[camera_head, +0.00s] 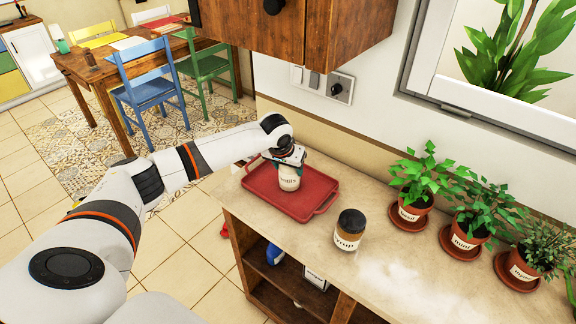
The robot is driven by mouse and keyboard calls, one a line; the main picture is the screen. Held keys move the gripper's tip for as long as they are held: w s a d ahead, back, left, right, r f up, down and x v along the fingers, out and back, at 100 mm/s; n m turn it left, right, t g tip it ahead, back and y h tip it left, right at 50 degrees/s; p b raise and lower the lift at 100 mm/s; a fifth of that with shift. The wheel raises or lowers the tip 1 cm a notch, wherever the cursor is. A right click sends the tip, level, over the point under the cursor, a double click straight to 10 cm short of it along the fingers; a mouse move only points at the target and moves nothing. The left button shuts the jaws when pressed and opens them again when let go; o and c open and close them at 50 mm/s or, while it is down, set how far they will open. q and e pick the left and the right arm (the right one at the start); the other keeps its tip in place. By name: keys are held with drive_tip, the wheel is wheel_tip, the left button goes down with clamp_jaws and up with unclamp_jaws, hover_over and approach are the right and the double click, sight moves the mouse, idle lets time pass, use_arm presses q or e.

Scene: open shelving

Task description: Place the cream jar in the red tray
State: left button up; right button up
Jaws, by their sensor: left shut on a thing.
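The cream jar (289,180) is a small pale jar with dark lettering, upright over the middle of the red tray (262,200). My left gripper (287,163) reaches in from the left and is shut on the jar's upper part, hiding its top. I cannot tell whether the jar's base touches the tray floor or is slightly above it. The red tray lies flat on the counter's left end, with raised rims and handles. My right gripper is not in view.
Potted herbs (411,205) line the counter's right side. A wooden cabinet (300,30) hangs above. Shelves (275,285) with items are open below.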

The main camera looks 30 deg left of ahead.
use_arm(q)
drive_tip(key=o, duration=1.3)
drive_tip(key=shift+f, duration=0.1)
drive_tip(key=shift+o, duration=0.2)
drive_tip(key=b+v, duration=0.1)
drive_tip(key=v, duration=1.1)
